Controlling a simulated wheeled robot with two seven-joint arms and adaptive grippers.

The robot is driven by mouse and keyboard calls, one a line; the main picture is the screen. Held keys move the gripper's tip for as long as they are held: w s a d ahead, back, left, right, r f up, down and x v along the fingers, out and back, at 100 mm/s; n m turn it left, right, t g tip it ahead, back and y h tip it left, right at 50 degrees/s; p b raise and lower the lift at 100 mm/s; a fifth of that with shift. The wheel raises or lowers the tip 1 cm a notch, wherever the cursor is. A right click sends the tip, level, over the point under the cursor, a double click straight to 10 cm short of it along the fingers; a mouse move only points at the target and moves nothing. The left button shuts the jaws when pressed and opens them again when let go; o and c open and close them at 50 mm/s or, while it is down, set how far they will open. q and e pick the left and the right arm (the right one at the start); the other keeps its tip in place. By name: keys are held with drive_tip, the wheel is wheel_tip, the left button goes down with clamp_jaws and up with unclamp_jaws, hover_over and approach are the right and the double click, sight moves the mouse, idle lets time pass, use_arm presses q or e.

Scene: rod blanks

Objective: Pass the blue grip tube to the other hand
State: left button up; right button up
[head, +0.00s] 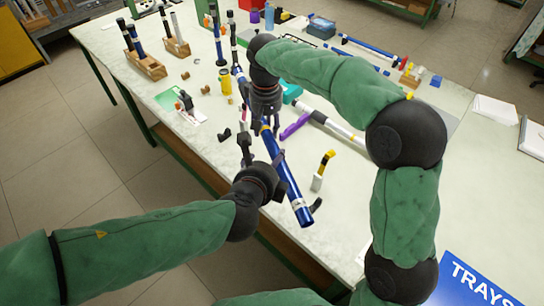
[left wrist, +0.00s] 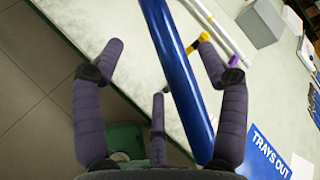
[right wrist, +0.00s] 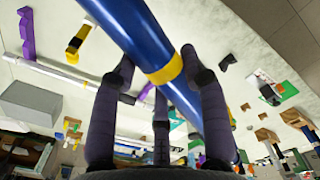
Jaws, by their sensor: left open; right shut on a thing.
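My left gripper (head: 264,172) is open beside the lower part of the tube. In the left wrist view the blue tube (left wrist: 182,80) passes between the spread fingers of that gripper; I cannot tell whether any finger touches it.
The pale table (head: 225,195) holds wooden racks (head: 146,65) with rods at the back left. A purple piece (head: 294,126), a white tube (head: 330,124) and a yellow-and-black tool (head: 323,168) lie to the right. A blue "TRAYS" sign (head: 470,280) is at the lower right.

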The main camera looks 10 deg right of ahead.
sight(272, 158)
use_arm(q)
drive_tip(key=shift+x, duration=3.15)
drive_tip(key=shift+c, duration=0.3)
drive_tip(key=c, duration=1.2)
drive_tip(key=shift+c, duration=0.3)
use_arm(e)
drive_tip(key=o, duration=1.3)
